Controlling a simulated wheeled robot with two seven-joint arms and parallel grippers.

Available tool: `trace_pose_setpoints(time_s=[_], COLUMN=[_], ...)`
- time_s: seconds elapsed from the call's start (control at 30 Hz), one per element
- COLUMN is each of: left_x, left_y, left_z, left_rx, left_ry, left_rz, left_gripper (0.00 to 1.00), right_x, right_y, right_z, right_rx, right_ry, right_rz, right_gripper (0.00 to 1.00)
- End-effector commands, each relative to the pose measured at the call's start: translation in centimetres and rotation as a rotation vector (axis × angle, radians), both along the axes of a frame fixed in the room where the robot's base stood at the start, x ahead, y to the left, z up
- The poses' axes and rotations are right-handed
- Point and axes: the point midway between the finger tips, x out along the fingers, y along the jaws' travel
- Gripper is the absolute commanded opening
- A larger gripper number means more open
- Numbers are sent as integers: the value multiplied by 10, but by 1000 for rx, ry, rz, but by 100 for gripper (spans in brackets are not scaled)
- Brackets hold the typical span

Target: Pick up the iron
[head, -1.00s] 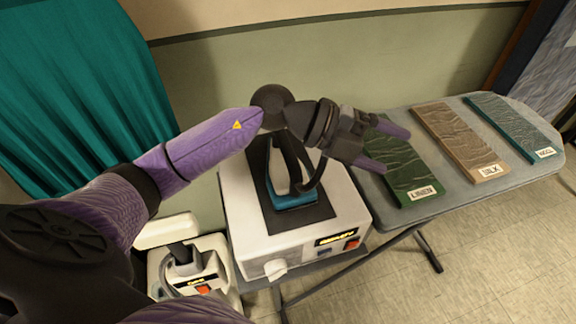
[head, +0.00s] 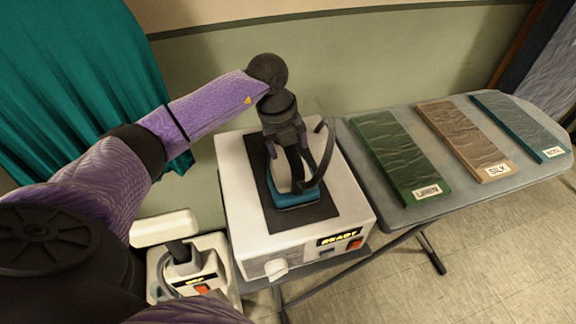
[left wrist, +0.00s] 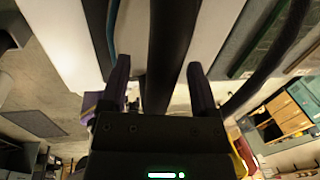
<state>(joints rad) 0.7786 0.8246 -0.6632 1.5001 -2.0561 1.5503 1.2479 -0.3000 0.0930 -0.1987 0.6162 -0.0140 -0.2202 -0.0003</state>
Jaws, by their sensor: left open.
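The iron (head: 296,187) has a blue-teal base, a white body and a dark handle. It stands on a dark mat on top of a white station box (head: 240,190) with a lit "READY" label. My left gripper (head: 287,150) points down over the iron, with its two purple fingers on either side of the handle's upper part. In the left wrist view the open fingers (left wrist: 160,85) have a dark bar, apparently the handle, between them, with gaps at both sides. My right gripper is not in view.
An ironing board (head: 405,212) at right bears a green linen panel (head: 400,158), a brown silk panel (head: 463,140) and a teal panel (head: 520,125). A smaller white device (head: 190,270) stands left of the box. A teal curtain (head: 90,80) hangs at left.

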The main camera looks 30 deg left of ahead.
Motion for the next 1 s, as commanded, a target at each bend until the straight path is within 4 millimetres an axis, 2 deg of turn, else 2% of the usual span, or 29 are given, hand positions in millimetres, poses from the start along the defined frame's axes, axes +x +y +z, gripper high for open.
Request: trace_pose_setpoints(time_s=[0.1,0.47,1.0], left_x=[0,0,0], left_y=[0,0,0], left_z=[1,1,1], left_rx=[-1,-1,-1], left_ry=[-1,-1,-2], left_rz=[0,0,-1], left_gripper=[76,0,0], right_x=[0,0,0], right_y=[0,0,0], right_z=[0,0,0], right_rx=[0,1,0], right_ry=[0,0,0], right_rz=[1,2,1], right_gripper=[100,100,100])
